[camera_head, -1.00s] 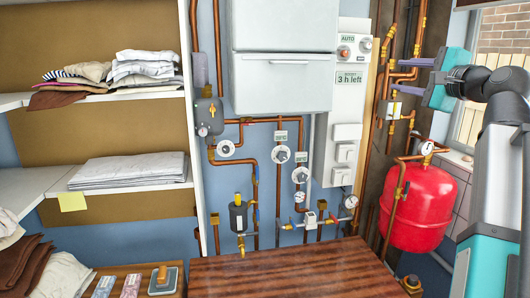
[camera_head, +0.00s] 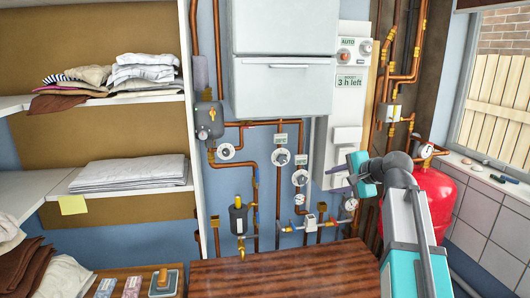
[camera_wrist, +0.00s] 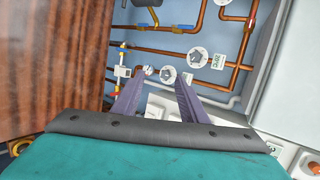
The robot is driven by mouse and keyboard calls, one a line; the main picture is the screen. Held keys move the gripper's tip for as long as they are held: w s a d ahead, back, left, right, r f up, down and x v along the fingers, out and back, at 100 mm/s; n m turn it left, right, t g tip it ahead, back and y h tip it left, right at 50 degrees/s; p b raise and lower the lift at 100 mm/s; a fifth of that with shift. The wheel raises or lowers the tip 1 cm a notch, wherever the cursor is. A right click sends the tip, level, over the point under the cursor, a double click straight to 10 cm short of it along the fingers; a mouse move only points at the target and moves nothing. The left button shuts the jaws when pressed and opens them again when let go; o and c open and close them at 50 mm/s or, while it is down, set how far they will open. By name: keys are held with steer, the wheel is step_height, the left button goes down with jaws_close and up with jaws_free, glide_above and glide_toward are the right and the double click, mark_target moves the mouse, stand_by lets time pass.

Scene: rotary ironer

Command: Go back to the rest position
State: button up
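My gripper (camera_head: 337,174) is in front of the pipe wall, just right of the dials and above the wooden table's right end. In the wrist view its two purple fingers (camera_wrist: 157,92) stand apart with nothing between them. In that view a dial and a small brass-fitted valve lie beyond the fingertips. My grey and teal arm rises from the lower right and hides part of the red tank. No marker of a rest position shows.
The wooden table (camera_head: 290,268) is bare. A red tank (camera_head: 436,199) stands behind my arm. A white cabinet (camera_head: 283,85) and a control panel (camera_head: 352,75) hang above the pipes and dials (camera_head: 301,178). Shelves with folded linen (camera_head: 130,172) stand at the left.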

steer(key=s+a+f+n+g+h+p, duration=0.15)
steer(key=s+a+f+g, duration=0.35)
steer(key=f, duration=0.7)
steer(key=s+a+f+n+g, duration=0.1)
steer(key=s+a+f+n, duration=0.15)
steer(key=a+f, duration=0.65)
steer(key=s+a+f+n+g, duration=0.3)
steer(key=s+f, duration=0.1)
steer(key=f, duration=1)
steer(key=s+a+f+n+g+h, duration=0.2)
steer(key=s+f, duration=0.6)
steer(key=s+a+f+n+g+h, duration=0.1)
steer(key=s+a+f+n+g, duration=0.1)
steer(key=s+f, duration=0.65)
steer(key=s+d+f+n+g+b, duration=0.1)
steer(key=s+d+f+b, duration=0.1)
steer(key=s+d+f, duration=0.3)
steer(key=s+d+f+g+b, duration=0.1)
steer(key=s+d+f+b, duration=0.2)
steer(key=s+f, duration=0.6)
steer(key=s+d+f+n+g+b, duration=0.1)
steer(key=s+d+f+b, duration=0.1)
steer(key=s+d+f, duration=0.5)
step_height(320, 180, down, 4)
steer(key=shift+s+d+f+n+h+b, duration=0.1)
steer(key=shift+s+d+n+h+b, duration=0.2)
steer(key=shift+s+h+b, duration=0.15)
